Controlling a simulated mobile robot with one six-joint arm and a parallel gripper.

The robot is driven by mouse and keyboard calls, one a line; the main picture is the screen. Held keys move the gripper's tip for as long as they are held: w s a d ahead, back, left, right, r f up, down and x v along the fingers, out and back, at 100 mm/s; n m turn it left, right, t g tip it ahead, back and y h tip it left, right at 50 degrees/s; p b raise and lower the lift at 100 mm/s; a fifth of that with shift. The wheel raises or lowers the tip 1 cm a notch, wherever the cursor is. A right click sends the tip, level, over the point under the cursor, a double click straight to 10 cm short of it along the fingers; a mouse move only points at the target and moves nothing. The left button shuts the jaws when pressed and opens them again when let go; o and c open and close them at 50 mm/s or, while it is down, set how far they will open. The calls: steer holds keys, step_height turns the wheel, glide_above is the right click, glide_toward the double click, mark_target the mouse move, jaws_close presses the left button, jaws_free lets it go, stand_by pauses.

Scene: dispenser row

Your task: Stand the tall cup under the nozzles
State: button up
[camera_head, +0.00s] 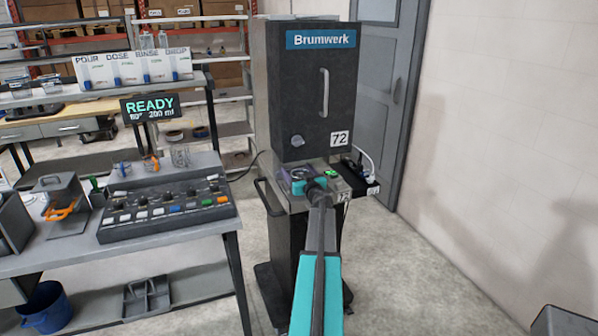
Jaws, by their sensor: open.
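The Brumwerk dispenser (310,90) is a dark cabinet with a pale handle, standing right of the bench. Its nozzles cannot be made out. My gripper (301,181) is at the dispenser's low front shelf (345,181), beneath the cabinet, seen from behind along my arm. Its jaws are open, but the fingertips are small and partly hidden. A small round rim shows near the gripper; I cannot tell whether it is a cup. A clear, upright cup-like vessel (180,156) stands at the back of the bench; I cannot tell whether it is the tall cup.
A green-lit button (331,173) and cables are right of my gripper. Floor is open toward the right wall.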

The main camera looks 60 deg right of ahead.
steer(key=shift+a+r, duration=0.1)
steer(key=shift+r, duration=0.05)
steer(key=shift+b+v, duration=0.75)
steer(key=shift+v, duration=6.1)
